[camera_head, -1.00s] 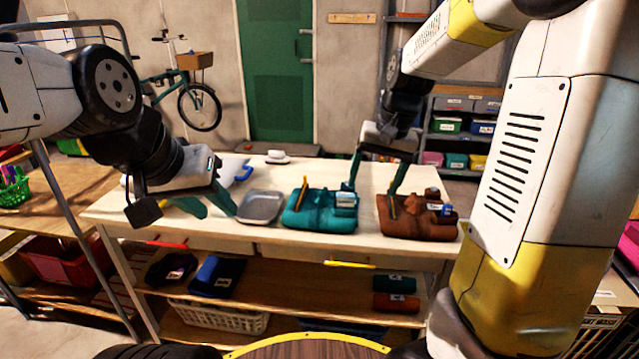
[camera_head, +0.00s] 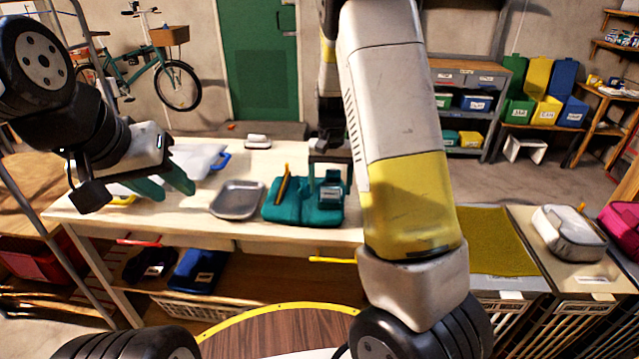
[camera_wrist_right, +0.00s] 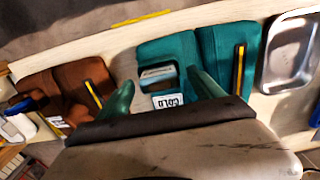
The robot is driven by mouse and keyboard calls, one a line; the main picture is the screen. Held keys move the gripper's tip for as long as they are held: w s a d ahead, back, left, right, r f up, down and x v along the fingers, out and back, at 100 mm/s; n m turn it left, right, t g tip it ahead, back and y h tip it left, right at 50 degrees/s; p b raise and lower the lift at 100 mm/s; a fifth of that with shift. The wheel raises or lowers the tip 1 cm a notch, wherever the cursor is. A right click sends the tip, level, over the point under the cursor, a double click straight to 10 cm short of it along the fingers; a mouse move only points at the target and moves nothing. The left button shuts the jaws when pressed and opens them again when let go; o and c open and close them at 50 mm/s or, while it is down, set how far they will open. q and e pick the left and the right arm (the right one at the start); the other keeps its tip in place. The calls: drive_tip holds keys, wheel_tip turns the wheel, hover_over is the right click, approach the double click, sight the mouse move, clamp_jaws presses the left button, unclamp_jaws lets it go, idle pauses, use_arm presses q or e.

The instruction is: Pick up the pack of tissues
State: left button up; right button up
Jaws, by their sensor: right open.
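A small grey-blue pack (camera_head: 330,193), which looks like the pack of tissues, sits in the right part of a teal organizer (camera_head: 287,214) on the white table. My right gripper (camera_head: 330,178) is open and empty above the pack. In the wrist view its teal fingers (camera_wrist_right: 162,82) appear on either side of the pack; their height above it is hard to tell. My left gripper (camera_head: 167,184) is open and empty over the table's left part.
A yellow-orange pencil-like stick (camera_head: 283,184) stands in the teal organizer. A grey metal tray (camera_head: 238,199) lies to its left. A brown organizer (camera_wrist_right: 60,95) with small items is on the same table; my right arm hides it in the head view.

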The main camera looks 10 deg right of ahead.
drive_tip(key=shift+f, duration=0.45)
drive_tip(key=shift+c, duration=0.3)
drive_tip(key=c, duration=1.4)
drive_tip(key=shift+o, duration=0.2)
